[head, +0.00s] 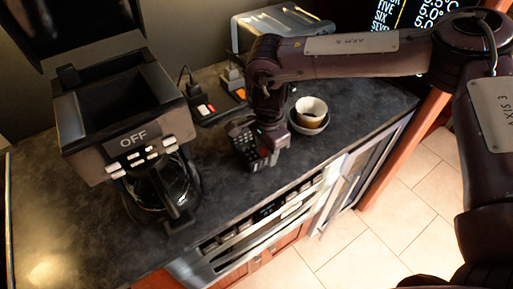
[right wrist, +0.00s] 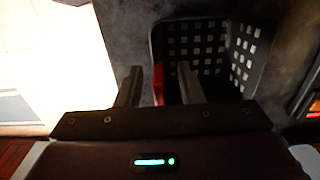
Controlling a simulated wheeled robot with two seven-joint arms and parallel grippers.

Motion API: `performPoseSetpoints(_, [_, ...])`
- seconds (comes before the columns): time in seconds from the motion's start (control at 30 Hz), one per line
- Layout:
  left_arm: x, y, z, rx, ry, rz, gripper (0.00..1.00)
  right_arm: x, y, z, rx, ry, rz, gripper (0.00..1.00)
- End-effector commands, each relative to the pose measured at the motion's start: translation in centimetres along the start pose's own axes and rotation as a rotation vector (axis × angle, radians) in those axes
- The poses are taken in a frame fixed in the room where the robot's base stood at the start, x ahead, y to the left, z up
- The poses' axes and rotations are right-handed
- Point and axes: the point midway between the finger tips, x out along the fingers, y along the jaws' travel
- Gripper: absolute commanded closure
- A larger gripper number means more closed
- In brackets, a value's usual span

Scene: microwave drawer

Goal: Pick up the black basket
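The black basket (head: 241,137) is a small container with a grid of square holes. It stands on the dark counter, partly hidden by my right gripper (head: 262,152). In the right wrist view the basket (right wrist: 215,45) fills the upper right. There my right gripper (right wrist: 158,75) has its two fingers apart. One finger lies outside the basket's near-left side and the other overlaps its inside. A red piece shows between the fingers; whether the fingers touch the basket I cannot tell. My left gripper is not in view.
A coffee maker (head: 122,100) with a glass pot stands left on the counter (head: 225,190). A white cup (head: 311,108) on a saucer is just right of the gripper. A toaster (head: 280,24) stands behind. An oven front (head: 250,235) lies below the counter edge.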

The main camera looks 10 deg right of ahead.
Motion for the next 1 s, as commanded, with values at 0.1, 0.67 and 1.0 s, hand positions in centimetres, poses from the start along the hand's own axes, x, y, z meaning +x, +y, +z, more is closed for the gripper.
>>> performPoseSetpoints(0.1, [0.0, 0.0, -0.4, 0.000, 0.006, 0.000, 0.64, 0.0, 0.0, 0.0, 0.000, 0.000, 0.000, 0.65])
performPoseSetpoints(0.67, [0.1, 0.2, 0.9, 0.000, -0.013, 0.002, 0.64, -0.1, 0.0, 0.0, 0.000, 0.001, -0.001, 1.00])
performPoseSetpoints(1.0, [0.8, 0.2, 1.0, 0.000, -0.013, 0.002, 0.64, -2.4, -0.1, 0.0, 0.000, 0.000, -0.005, 1.00])
